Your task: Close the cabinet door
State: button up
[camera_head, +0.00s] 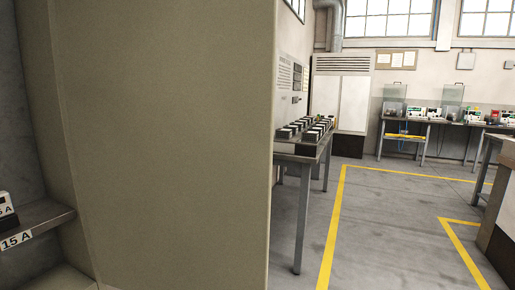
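A large flat beige panel (170,140) fills the left half of the view, very close to the camera. It looks like the cabinet door standing open, but I cannot tell for sure whether it is the door or a side wall. Left of it the inside of the cabinet is exposed, with a grey shelf (45,216) labelled 15 A. A small black and white device (6,212) sits on this shelf at the left edge. No handle shows on the panel. My gripper is not in view.
A metal table (298,158) with several dark devices stands just right of the panel. A tall white and dark cabinet (341,95) is behind it. Workbenches (425,122) line the back wall. A dark-sided bench (499,225) is at right. Grey floor between yellow lines is clear.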

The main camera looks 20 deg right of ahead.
aim_at(170, 104)
jog(key=l+z, duration=0.1)
jog(key=z, duration=0.3)
jog(key=i+l+z, duration=0.1)
jog(key=z, duration=0.3)
jog(key=i+z, duration=0.15)
jog(key=z, duration=0.25)
jog(key=i+z, duration=0.1)
jog(key=z, duration=0.3)
jog(key=i, duration=1.7)
jog(key=i+u, duration=0.35)
jog(key=i+l+u, duration=0.1)
jog(key=u, duration=0.25)
jog(key=i+l+u, duration=0.2)
jog(key=u, duration=3.15)
jog(key=k+l+u, duration=0.1)
jog(key=k, duration=0.45)
jog(key=k+l+u, duration=0.1)
jog(key=k, duration=0.4)
